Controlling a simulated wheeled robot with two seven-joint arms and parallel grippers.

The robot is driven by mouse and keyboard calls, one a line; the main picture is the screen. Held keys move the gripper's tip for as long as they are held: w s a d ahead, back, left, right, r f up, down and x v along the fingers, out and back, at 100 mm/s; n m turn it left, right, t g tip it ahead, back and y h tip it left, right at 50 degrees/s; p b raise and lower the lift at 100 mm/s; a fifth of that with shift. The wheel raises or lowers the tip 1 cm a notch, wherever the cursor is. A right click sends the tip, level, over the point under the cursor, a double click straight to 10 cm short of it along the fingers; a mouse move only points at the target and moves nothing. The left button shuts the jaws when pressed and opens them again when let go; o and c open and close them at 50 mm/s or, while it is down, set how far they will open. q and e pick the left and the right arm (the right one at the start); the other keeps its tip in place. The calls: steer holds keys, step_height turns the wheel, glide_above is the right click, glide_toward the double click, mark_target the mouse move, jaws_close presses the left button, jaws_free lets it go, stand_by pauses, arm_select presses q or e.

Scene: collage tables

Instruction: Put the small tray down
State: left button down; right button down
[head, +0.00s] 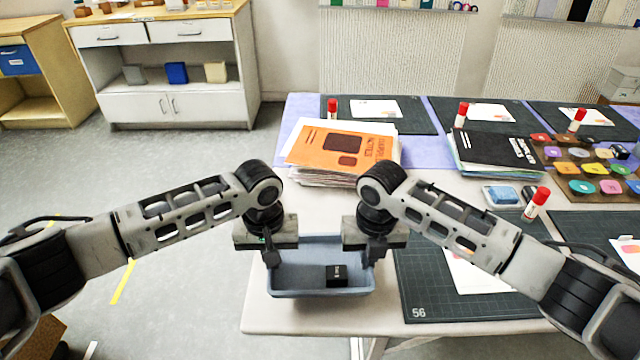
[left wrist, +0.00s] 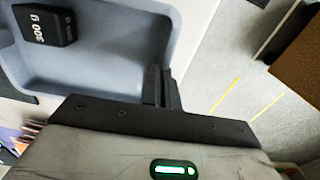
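The small tray (head: 322,292) is blue-grey and shallow, over the near left corner of the table. It looks level; I cannot tell whether its base touches the tabletop. A black block (head: 337,275) sits inside it; in the left wrist view the block (left wrist: 45,25) reads "300 g". My left gripper (head: 271,257) is at the tray's left end, its fingers closed on the rim; the left wrist view shows the fingers (left wrist: 162,88) at the tray wall (left wrist: 120,85). My right gripper (head: 375,252) is at the right end, its fingertips closed over that rim.
A dark cutting mat (head: 425,290) lies just right of the tray on the table (head: 300,318). A stack with an orange cover (head: 340,145) is behind it. A black-covered stack (head: 490,150) and glue sticks (head: 535,204) stand further right. The table's left edge is close by.

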arm_select(q)
steer(key=shift+r, duration=0.1)
arm_select(e)
steer(key=shift+r, duration=0.1)
